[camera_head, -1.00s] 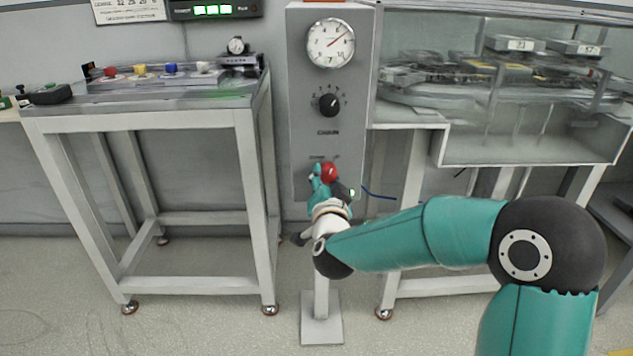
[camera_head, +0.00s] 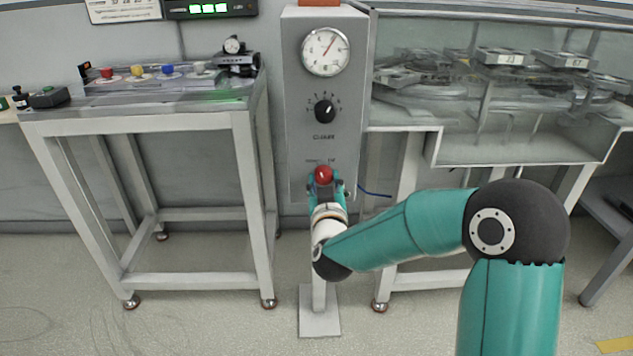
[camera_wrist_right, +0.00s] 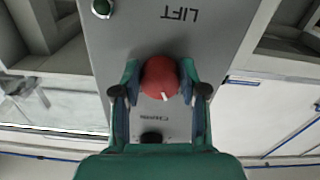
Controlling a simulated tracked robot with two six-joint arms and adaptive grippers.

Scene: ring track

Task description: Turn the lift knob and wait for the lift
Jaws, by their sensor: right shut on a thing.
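The red lift knob (camera_head: 323,175) sits low on the front of a grey upright panel (camera_head: 296,150). It shows round, with a short white mark, in the right wrist view (camera_wrist_right: 160,77). The word LIFT beside it reads upside down there. My right gripper (camera_head: 326,187) is shut on this knob, with one teal finger on each side; it also shows in the right wrist view (camera_wrist_right: 160,88). My left gripper is not in view.
A black chain knob (camera_head: 325,110) and round gauge (camera_head: 325,51) are above on the panel. A glass case (camera_head: 520,147) with numbered carriers stands right; a table (camera_head: 140,122) with coloured buttons stands left.

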